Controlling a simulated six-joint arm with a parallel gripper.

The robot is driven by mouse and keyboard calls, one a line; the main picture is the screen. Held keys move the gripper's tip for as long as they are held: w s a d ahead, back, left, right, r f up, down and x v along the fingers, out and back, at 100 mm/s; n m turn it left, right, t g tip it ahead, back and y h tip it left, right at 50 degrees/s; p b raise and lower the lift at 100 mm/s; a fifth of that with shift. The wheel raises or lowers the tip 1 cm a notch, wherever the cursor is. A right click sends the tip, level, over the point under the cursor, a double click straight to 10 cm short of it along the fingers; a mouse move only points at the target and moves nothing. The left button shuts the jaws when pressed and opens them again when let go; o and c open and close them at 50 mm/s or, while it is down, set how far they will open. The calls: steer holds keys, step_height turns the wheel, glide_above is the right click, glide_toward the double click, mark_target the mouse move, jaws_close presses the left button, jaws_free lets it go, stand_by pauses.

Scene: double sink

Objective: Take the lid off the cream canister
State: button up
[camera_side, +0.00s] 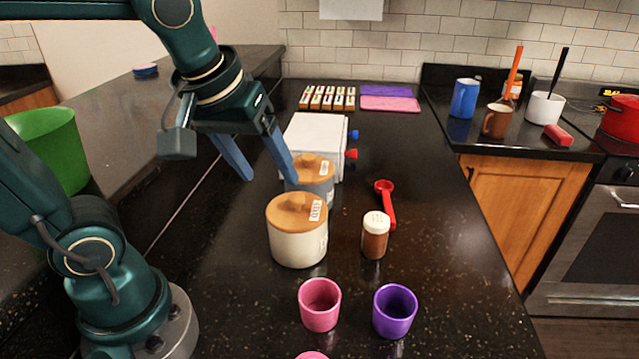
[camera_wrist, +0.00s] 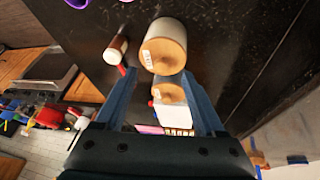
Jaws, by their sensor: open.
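The cream canister (camera_side: 297,246) stands upright on the dark counter in the side view, with its round wooden lid (camera_side: 285,215) on top. My gripper (camera_side: 272,180) is open and empty, above and behind the cream canister, near a grey canister (camera_side: 323,187) with a similar wooden lid (camera_side: 312,163). In the wrist view, the grey canister's lid shows between the fingers of my gripper (camera_wrist: 158,75).
A pink cup (camera_side: 320,306) and a purple cup (camera_side: 394,312) stand in front. A white box (camera_side: 313,135) is behind.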

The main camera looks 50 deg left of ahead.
mark_target(296, 197)
steer(key=w+f, duration=0.1)
steer(key=w, duration=0.1)
steer(key=w+a+f+n+g, duration=0.1)
steer(key=w, duration=0.1)
steer(key=w+a+f+n+g, duration=0.1)
steer(key=shift+w+y, duration=0.4)
steer(key=shift+a+f+g, duration=0.15)
steer(key=shift+f+g, duration=0.15)
steer(key=shift+f, duration=0.4)
steer(key=shift+x, duration=2.15)
steer(key=shift+w, duration=0.1)
steer(key=shift+r, duration=0.1)
jaws_close()
